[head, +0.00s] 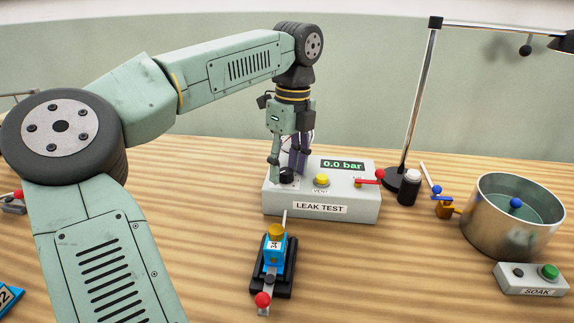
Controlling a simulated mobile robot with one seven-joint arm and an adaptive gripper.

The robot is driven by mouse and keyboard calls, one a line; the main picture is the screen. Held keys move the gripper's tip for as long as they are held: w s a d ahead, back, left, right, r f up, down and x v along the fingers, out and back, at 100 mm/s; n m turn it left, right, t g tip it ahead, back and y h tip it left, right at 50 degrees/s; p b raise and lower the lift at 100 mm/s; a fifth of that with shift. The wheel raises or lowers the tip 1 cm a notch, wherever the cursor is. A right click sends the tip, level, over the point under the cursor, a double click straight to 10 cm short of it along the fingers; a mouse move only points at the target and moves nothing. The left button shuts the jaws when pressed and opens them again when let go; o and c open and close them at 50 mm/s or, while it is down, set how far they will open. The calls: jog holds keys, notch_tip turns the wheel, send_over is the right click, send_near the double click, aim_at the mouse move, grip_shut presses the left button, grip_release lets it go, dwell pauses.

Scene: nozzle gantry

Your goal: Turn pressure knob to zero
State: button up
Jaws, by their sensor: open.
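The grey leak test box (321,210) stands on the wooden table in the head view. Its display (342,165) reads 0.0 bar. A black knob (287,174) sits at the left of its top face, partly hidden by my gripper. My gripper (284,173) points down at the knob with its fingers apart, one left of it and the other at its back right. I cannot tell whether either finger touches it. The knob's pointer and scale are too small to read.
A yellow vent button (321,180) and a red lever (370,181) are right of the knob. A blue nozzle device (273,255) stands in front of the box. A lamp stand (420,90), dark bottle (409,187), metal pot (505,230) and soak box (530,283) are at right.

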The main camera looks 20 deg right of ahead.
aim_at(289, 169)
jog(key=r, duration=0.7)
jog(key=shift+w+d+r, duration=0.2)
jog(key=shift+d, duration=0.15)
